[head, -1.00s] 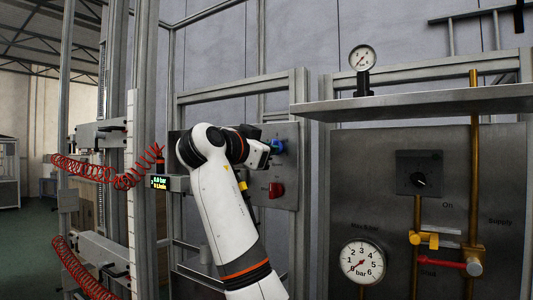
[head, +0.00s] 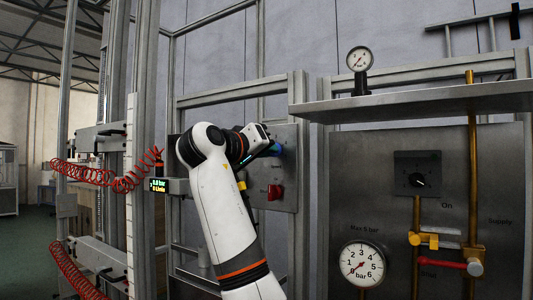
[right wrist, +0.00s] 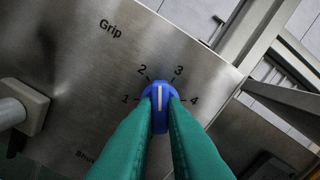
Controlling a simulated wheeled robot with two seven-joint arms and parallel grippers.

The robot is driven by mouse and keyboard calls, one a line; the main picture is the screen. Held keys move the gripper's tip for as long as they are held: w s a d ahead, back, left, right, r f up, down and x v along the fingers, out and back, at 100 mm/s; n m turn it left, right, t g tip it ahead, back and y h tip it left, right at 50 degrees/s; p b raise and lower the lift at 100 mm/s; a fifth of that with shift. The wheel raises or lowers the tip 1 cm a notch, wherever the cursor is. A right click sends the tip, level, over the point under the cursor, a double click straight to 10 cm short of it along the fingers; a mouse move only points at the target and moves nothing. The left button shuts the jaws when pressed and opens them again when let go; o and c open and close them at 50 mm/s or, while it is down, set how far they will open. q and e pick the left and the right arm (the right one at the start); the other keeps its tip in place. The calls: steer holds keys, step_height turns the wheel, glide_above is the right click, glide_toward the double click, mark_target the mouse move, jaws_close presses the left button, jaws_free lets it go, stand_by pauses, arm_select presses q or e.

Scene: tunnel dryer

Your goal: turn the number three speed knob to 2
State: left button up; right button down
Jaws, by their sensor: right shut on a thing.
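The blue knob (right wrist: 160,95) with a white pointer line sits on a metal panel (right wrist: 75,60) beside the printed word "Grip". A scale from 1 to 4 runs around it, and the pointer stands between 2 and 3. My right gripper (right wrist: 160,112) is shut on the knob, one teal finger on each side. In the head view the knob (head: 277,149) shows as a small blue patch at the tip of my right gripper (head: 270,150), partly hidden. I see no number three marking naming this knob. My left gripper is not in view.
A red knob (head: 274,192) sits below on the same panel. To the right are a black dial (head: 419,181), a pressure gauge (head: 362,262) and yellow and red valve handles (head: 440,264) under a shelf (head: 400,103). Red coiled hoses (head: 90,174) hang at the left.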

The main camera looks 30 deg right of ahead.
steer(key=n, duration=0.5)
steer(key=shift+r+b, duration=0.15)
steer(key=shift+b, duration=0.15)
steer(key=shift+n, duration=0.4)
steer(key=c, duration=1.5)
jaws_free()
steer(key=shift+a, duration=0.15)
steer(key=b+v, duration=0.5)
steer(key=v, duration=0.7)
steer(key=shift+b, duration=0.3)
